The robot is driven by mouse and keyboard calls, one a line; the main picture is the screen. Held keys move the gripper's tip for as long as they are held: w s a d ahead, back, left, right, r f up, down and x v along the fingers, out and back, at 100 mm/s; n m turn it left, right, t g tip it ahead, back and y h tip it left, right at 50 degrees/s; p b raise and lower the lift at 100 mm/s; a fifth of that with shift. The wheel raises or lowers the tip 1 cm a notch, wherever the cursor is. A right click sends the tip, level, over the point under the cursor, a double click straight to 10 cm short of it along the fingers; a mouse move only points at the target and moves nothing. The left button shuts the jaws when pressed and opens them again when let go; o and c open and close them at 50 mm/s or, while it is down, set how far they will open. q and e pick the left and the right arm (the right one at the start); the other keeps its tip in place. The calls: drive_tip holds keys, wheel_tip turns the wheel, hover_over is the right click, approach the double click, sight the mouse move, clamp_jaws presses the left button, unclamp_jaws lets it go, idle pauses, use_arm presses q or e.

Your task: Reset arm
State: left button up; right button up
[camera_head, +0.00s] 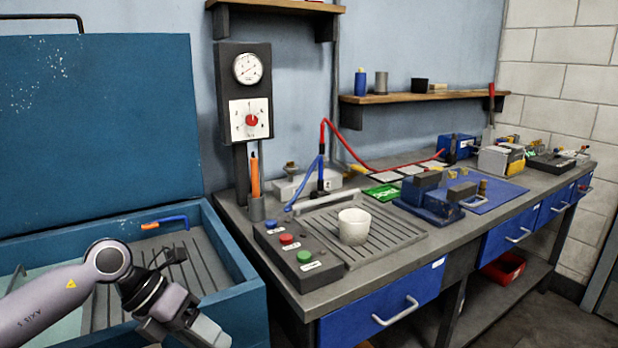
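My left arm comes in from the lower left, over the open blue chest. My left gripper (188,328) points down at the bottom edge of the view, in front of the chest's near wall. Its fingertips are not clear, so I cannot tell whether it is open or shut, and no held object shows. My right arm and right gripper are out of view.
The blue chest (238,262) has its lid (100,120) raised and a blue and orange tool (165,223) inside. To its right, a grey workbench (335,288) carries a white cup (354,227), a button box (290,245) and blue fixtures (432,206).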

use_arm(q)
drive_tip(key=s+d+r+n+t+h, duration=0.1)
drive_tip(key=s+d+n+h, duration=0.2)
drive_tip(key=d+h, duration=0.25)
drive_tip(key=s+d+r+n+t+h, duration=0.1)
drive_tip(key=s+d+n+t+h, duration=0.15)
drive_tip(key=d+h, duration=0.35)
drive_tip(key=s+a+f+n+t+y, duration=0.1)
drive_tip(key=a+f+n+t+y, duration=0.5)
drive_tip(key=n, duration=0.7)
drive_tip(key=a+f+n+t+y, duration=0.4)
drive_tip(key=f+n+t+y, duration=0.25)
drive_tip(key=n, duration=0.65)
drive_tip(key=s+a+f+n+g+y, duration=0.2)
drive_tip(key=s+f+n+g, duration=0.1)
drive_tip(key=s+f, duration=0.3)
drive_tip(key=s+a+f+n+g+y, duration=0.2)
drive_tip(key=s+a+f+n, duration=0.1)
drive_tip(key=s+f, duration=0.3)
drive_tip(key=shift+s+a+f+g+y+p, duration=0.15)
drive_tip(key=shift+s+f+g+y+p, duration=0.2)
drive_tip(key=shift+f+g+y+p, duration=0.15)
drive_tip(key=shift+n, duration=0.25)
drive_tip(key=shift+c, duration=0.3)
